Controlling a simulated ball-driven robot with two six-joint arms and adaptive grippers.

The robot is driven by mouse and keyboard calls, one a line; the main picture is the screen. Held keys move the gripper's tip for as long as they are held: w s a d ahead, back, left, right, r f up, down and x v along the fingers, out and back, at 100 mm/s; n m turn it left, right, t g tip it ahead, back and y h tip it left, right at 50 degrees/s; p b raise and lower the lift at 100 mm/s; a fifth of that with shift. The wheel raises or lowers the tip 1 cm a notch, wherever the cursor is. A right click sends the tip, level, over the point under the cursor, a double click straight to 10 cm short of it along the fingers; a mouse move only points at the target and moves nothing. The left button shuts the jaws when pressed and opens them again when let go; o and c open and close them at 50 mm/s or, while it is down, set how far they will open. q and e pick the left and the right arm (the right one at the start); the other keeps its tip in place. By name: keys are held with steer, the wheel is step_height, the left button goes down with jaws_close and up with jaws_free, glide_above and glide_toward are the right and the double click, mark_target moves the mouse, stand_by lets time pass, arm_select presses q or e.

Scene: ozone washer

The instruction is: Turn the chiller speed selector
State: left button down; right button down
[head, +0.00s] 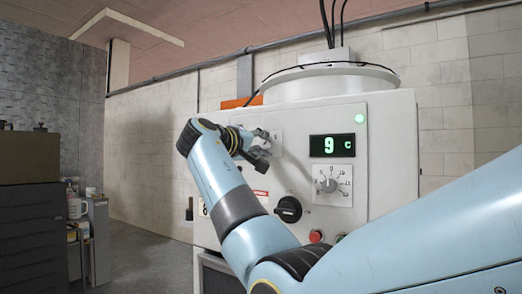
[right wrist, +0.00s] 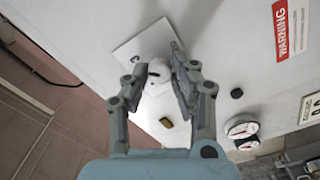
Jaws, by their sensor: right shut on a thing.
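The chiller speed selector appears to be the small pale knob (right wrist: 158,72) on a square white plate (right wrist: 138,45), seen in the right wrist view. The fingers of my right gripper (right wrist: 163,75) are on either side of the knob and shut on it. In the head view my right gripper (head: 266,142) reaches the upper left of the white machine's front (head: 388,150). The gripper hides the knob there, and the plate shows only partly behind it. Any pointer or marks on the knob are too hidden to read. My left gripper is not in view.
A green display (head: 332,146) reads 9 C above a grey dial (head: 328,185) with numbers. A black rotary knob (head: 288,209) and a red button (head: 316,236) sit lower. Two round gauges (right wrist: 240,128) and a warning label (right wrist: 290,27) show in the wrist view.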

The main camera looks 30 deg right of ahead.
steer(key=shift+f, duration=0.2)
steer(key=c, duration=1.1)
jaws_free()
steer(key=shift+r, duration=0.1)
steer(key=shift+a, duration=0.1)
steer(key=v, duration=0.7)
steer(key=shift+a, duration=0.2)
steer(key=shift+s, duration=0.1)
